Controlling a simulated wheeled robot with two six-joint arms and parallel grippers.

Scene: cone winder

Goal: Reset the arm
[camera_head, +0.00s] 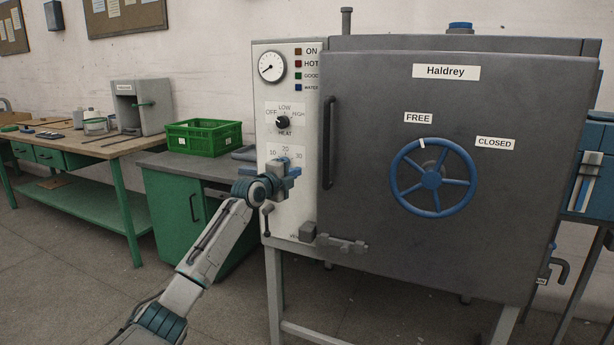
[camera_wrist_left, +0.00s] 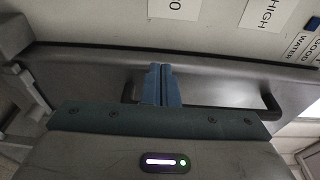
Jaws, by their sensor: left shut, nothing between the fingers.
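My left arm (camera_head: 205,245) reaches up from the bottom of the head view to the white control panel of the Haldrey machine. My left gripper (camera_head: 290,171) is shut and empty, in front of the lower dial marked 10, 20, 30. It hides the middle of that dial. In the left wrist view, its blue fingers (camera_wrist_left: 160,85) are together, with the dark door (camera_wrist_left: 215,85) and its bar handle (camera_wrist_left: 268,101) behind them. I cannot tell whether the fingers touch the panel. My right gripper is not in view.
The grey door (camera_head: 360,110) is closed, with a blue handwheel (camera_head: 431,179) whose white mark is near FREE. A small lever (camera_head: 267,215) is below the gripper. The heat knob (camera_head: 282,122) is above it. A green crate (camera_head: 204,138) stands on the cabinet to the left.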

